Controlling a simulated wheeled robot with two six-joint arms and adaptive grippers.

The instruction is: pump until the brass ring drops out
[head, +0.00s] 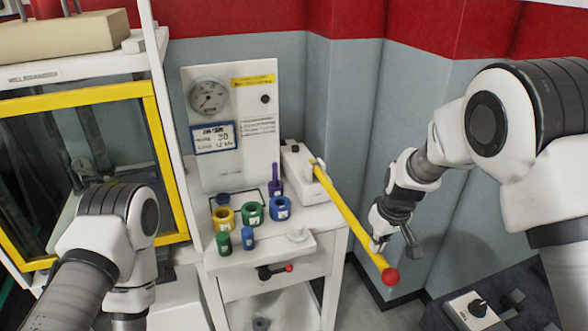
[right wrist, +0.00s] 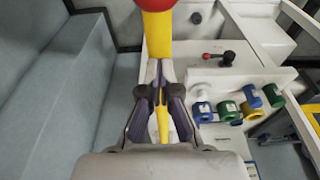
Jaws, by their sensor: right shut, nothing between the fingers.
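The yellow pump lever (head: 345,217) with a red ball end (head: 390,276) slants from the white pump block (head: 298,165) down to the right. My right gripper (head: 376,246) is at the lever near its ball end. In the right wrist view its fingers (right wrist: 160,68) are shut over the yellow lever (right wrist: 158,45), with nothing between them; I cannot tell whether they touch it. The gauge (head: 208,96) sits on the upright panel. I cannot pick out a brass ring. My left arm shows at lower left, its gripper out of view.
Yellow (head: 224,217), green (head: 252,213) and blue (head: 280,208) rings stand on the white bench, with small green and blue cylinders in front. A yellow-framed cabinet (head: 165,150) stands left. A grey wall is behind the lever.

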